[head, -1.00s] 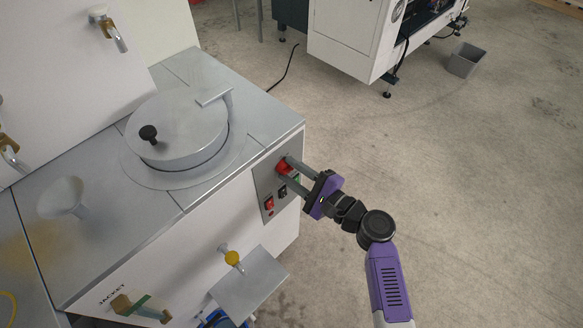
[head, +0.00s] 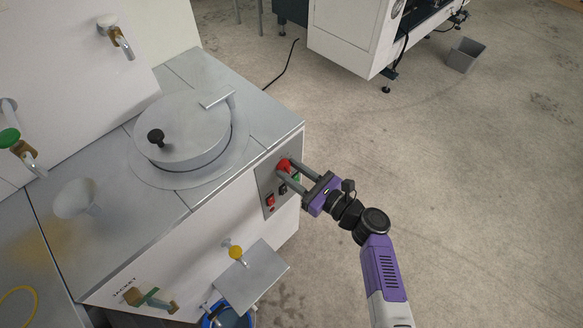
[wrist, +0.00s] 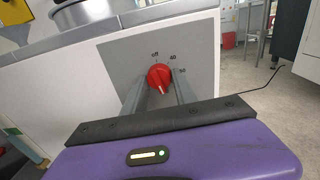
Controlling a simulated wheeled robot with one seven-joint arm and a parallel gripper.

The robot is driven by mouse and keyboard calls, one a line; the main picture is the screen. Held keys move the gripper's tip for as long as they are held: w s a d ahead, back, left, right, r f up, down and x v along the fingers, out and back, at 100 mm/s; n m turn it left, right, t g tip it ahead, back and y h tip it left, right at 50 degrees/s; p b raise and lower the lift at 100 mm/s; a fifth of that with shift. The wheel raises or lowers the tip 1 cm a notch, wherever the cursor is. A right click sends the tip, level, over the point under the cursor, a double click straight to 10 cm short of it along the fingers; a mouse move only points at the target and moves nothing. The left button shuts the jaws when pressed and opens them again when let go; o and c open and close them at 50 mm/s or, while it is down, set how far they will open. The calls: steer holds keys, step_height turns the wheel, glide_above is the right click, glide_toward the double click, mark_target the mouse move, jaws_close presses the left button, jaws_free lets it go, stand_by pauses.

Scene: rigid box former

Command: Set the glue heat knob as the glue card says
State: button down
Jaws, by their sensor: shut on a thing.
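The red glue heat knob (head: 284,164) is on a grey control panel (head: 264,181) at the machine's right end. My gripper (head: 283,170) reaches it from the right, its two grey fingers shut around it. In the wrist view the knob (wrist: 159,77) sits between the fingertips. The panel (wrist: 120,60) shows "off" above the knob, "40" at upper right and "50" at right. A white mark on the knob points down, slightly right. Any label there is hidden by my gripper or unreadable. I cannot make out the glue card in any view.
Red (head: 270,201) and black (head: 282,189) switches sit beside the knob. A round lidded pot (head: 185,130) is on the machine top.

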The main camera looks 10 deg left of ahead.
steer(key=shift+f+m+p, duration=0.15)
steer(key=shift+m+p, duration=0.2)
steer(key=shift+m, duration=1.15)
steer(key=c, duration=1)
jaws_free()
steer(key=v, duration=0.8)
steer(key=shift+p, duration=0.3)
